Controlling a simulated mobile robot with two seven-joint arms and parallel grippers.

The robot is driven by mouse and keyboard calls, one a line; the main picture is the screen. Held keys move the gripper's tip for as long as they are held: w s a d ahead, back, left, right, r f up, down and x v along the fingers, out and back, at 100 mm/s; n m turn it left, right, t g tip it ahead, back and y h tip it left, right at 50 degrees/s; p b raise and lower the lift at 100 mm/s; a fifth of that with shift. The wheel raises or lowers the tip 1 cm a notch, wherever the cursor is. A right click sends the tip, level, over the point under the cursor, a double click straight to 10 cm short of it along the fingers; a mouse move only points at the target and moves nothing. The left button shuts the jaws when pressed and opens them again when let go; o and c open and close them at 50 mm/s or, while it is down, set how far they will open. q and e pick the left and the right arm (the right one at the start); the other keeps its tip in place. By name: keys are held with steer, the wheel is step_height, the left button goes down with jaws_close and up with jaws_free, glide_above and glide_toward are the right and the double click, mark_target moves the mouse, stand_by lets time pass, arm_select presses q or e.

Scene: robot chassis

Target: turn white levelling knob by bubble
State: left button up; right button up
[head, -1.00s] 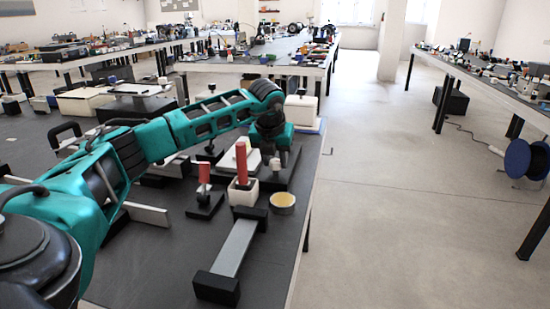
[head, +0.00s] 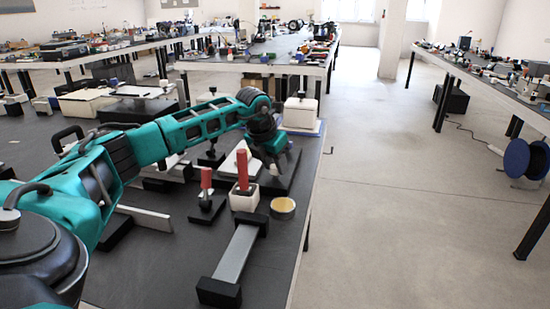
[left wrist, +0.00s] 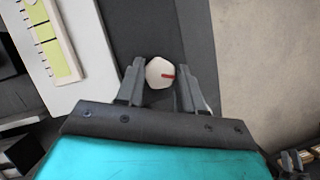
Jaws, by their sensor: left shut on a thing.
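To the upper left is a yellow-green vial strip (left wrist: 48,38) with dark lines, set in a pale holder; I cannot make out the bubble. In the head view my left gripper (head: 277,158) is low over a dark plate (head: 289,181) near the bench's right edge, and hides the knob. My right gripper is not in view.
A white box with a red upright handle (head: 242,171), a smaller red-handled piece (head: 206,179), a round yellow-topped dish (head: 283,208) and a grey bar with black ends (head: 236,251) stand nearer me. A white box (head: 300,112) stands behind my gripper.

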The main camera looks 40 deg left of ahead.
arm_select(q)
steer(key=m+h+p, duration=0.1)
steer(key=m+p, duration=0.1)
steer(key=m, duration=0.1)
steer(key=shift+a+r+m, duration=0.1)
steer(key=shift+r+m, duration=0.05)
steer(key=shift+m, duration=0.25)
steer(key=m+h+p, duration=0.1)
steer(key=m, duration=0.2)
steer(key=shift+w+a+g+h, duration=0.1)
steer(key=shift+g+h, duration=0.2)
steer(key=shift+h, duration=0.1)
steer(key=shift+m+g+h, duration=0.3)
steer(key=shift+m, duration=0.8)
steer(key=m, duration=0.2)
steer(key=shift+w+m+g+h+b, duration=0.1)
steer(key=shift+m+g+h+b, duration=0.2)
steer(key=shift+m+h+b, duration=0.1)
steer(key=shift+a+m, duration=0.1)
steer(key=shift+m, duration=0.4)
steer(key=shift+g, duration=0.3)
steer(key=o, duration=1)
steer(key=shift+o, duration=0.2)
